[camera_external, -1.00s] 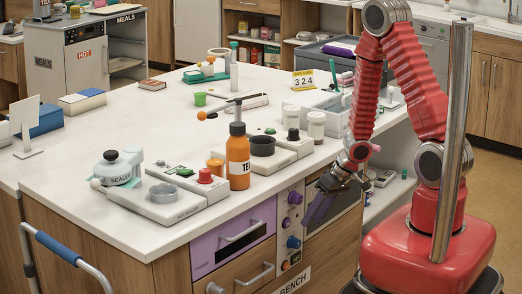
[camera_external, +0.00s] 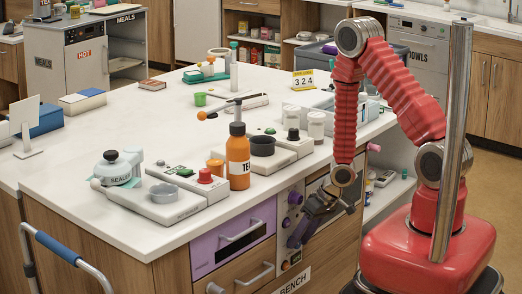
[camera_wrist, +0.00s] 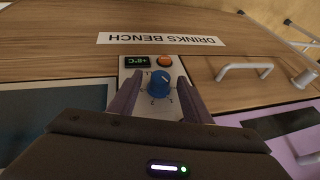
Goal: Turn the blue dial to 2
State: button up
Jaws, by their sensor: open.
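The blue dial (camera_wrist: 160,81) is on a narrow pale control panel (camera_wrist: 140,76) on the bench front, seen upside down in the wrist view. It has a small light mark; the numbers around it are too small to read. My gripper (camera_wrist: 160,84) is open, with one purple finger on each side of the dial. I cannot tell whether either finger touches it. In the external view my gripper (camera_external: 299,236) is at the bench front and largely hides the dial.
Beside the dial in the wrist view are an orange button (camera_wrist: 166,61) and a small display (camera_wrist: 136,61). Purple knobs (camera_external: 295,198) sit higher on the panel. A purple drawer with a handle (camera_external: 242,231) is to the left. The bench top (camera_external: 140,235) overhangs above.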

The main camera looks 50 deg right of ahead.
jog(key=shift+w+f, duration=0.1)
jog(key=shift+f, duration=0.1)
jog(key=c, duration=1)
jog(key=shift+c, duration=0.2)
jog(key=shift+d+f+m+y, duration=0.1)
jog(key=shift+d+m+y, duration=0.2)
jog(key=shift+y, duration=0.7)
jog(key=y, duration=0.3)
jog(key=f+m+t+y, duration=0.1)
jog(key=y, duration=0.2)
jog(key=d+m+y, duration=0.1)
jog(key=y, duration=0.1)
jog(key=shift+f+y, duration=0.3)
jog(key=shift+y, duration=0.1)
jog(key=shift+t, duration=0.3)
